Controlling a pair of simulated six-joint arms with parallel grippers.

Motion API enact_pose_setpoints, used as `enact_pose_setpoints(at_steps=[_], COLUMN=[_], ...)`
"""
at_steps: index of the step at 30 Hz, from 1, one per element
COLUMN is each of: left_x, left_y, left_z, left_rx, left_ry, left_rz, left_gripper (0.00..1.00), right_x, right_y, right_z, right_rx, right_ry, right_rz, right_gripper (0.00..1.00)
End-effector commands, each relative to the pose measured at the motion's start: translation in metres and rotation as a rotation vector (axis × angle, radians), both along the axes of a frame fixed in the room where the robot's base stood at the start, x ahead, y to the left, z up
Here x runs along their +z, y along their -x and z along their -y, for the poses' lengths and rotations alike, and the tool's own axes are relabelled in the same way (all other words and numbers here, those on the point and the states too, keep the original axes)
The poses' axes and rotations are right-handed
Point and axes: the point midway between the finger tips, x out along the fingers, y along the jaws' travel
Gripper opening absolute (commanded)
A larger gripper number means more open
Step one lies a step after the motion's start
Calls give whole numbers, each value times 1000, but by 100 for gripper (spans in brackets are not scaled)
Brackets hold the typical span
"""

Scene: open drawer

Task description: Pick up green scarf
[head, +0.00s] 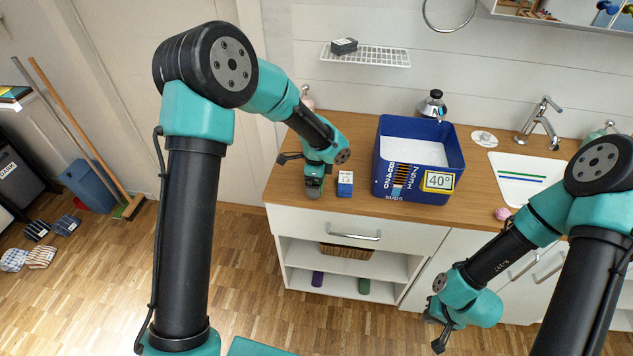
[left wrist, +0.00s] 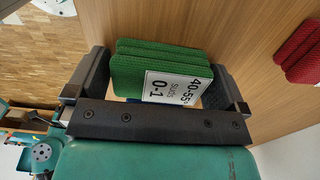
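The green scarf (left wrist: 135,75) shows in the left wrist view as a folded green stack with a white printed label. It lies between the two fingers of my left gripper (left wrist: 160,88), which are wide apart, one on each side; whether they touch it I cannot tell.
A small labelled box (head: 345,184) stands just right of my left gripper, and a blue tub (head: 388,188) is farther right. A folded red stack (left wrist: 301,52) shows in the left wrist view. The sink (head: 525,172) is at the right. Two rolls, one green (head: 364,286), lie on the lower shelf.

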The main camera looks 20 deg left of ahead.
Motion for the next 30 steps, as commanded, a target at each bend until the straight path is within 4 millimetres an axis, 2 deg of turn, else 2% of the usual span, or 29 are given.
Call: enact_pose_setpoints(at_steps=[1, 11, 22, 30], left_x=[0, 0, 5, 30], left_y=[0, 0, 0, -1], left_z=[0, 0, 0, 0], left_rx=[0, 0, 0, 0], left_ry=[0, 0, 0, 1], left_rz=[0, 0, 1, 3], left_gripper=[94, 63, 63, 63], right_x=[0, 0, 0, 0], right_y=[0, 0, 0, 0], right_z=[0, 0, 0, 0], right_rx=[0, 0, 0, 0], right_ry=[0, 0, 0, 0], right_rz=[0, 0, 0, 0], right_gripper=[0, 0, 0, 0])
